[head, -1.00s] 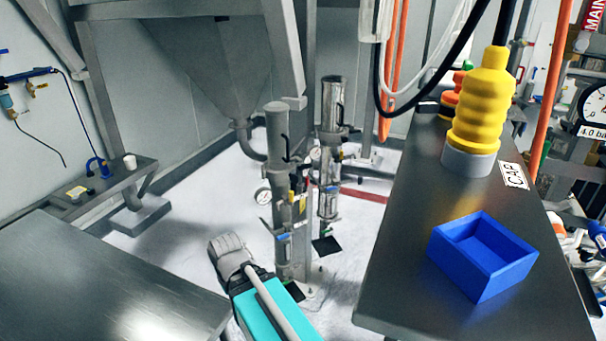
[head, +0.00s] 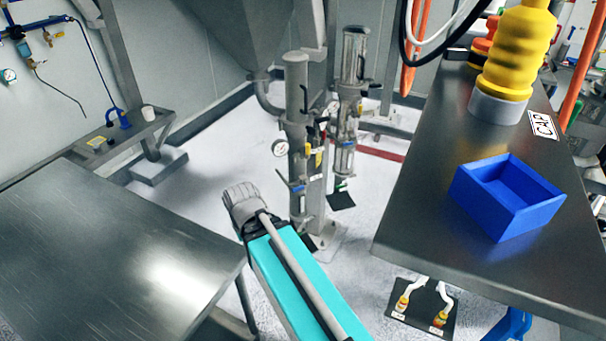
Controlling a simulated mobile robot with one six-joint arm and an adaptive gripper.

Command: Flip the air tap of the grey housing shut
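The grey housing (head: 297,95) is an upright, opaque grey cylinder on a stand in the middle of the head view. A round gauge (head: 280,148) sits at its left side. A small blue handle (head: 297,187) is low on it and a yellow handle (head: 319,156) is higher on its right. I cannot tell which is the air tap, nor its position; the labels are too small to read. My turquoise arm link with a grey ribbed end reaches up from the bottom, in front of the stand's foot. No gripper fingers show.
A shinier second cylinder (head: 354,60) stands just right of the housing. A dark bench (head: 420,200) at right bears a blue bin (head: 505,210) and a yellow bellows (head: 515,55). A metal table (head: 110,255) fills the lower left. White floor lies between them.

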